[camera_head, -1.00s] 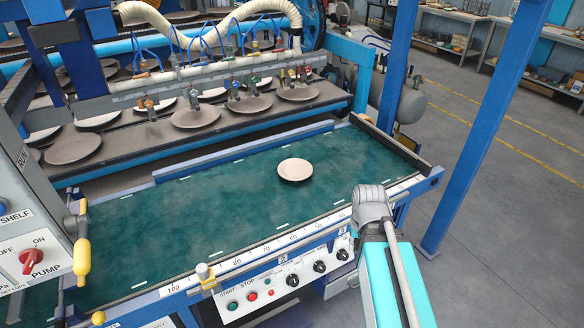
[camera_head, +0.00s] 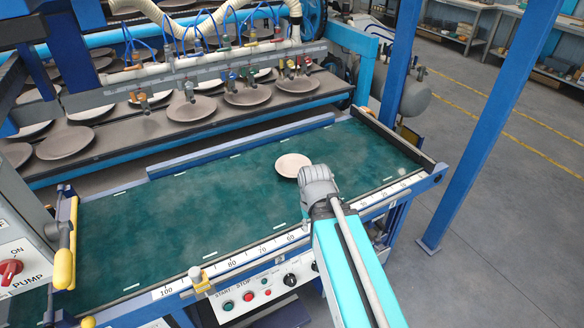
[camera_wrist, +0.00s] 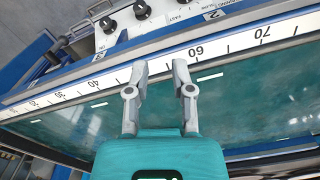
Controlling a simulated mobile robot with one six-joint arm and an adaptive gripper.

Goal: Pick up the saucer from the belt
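The saucer (camera_head: 290,164) is a small, round, pale pinkish plate. It lies flat on the green conveyor belt (camera_head: 200,215), right of the middle, with bare belt around it. My gripper is at the end of the teal arm, and its grey wrist end appears just right of and below the saucer in the head view. Its fingers are hidden there. In the wrist view my gripper (camera_wrist: 160,68) has two grey fingers apart with nothing between them, over the belt's ruler edge. The saucer does not show in the wrist view.
A numbered ruler rail (camera_head: 240,262) runs along the belt's near edge, above a panel with buttons and knobs (camera_head: 290,279). A blue post (camera_head: 490,125) stands at the right. Behind the belt is a shelf with several plates (camera_head: 247,95). Most of the belt is clear.

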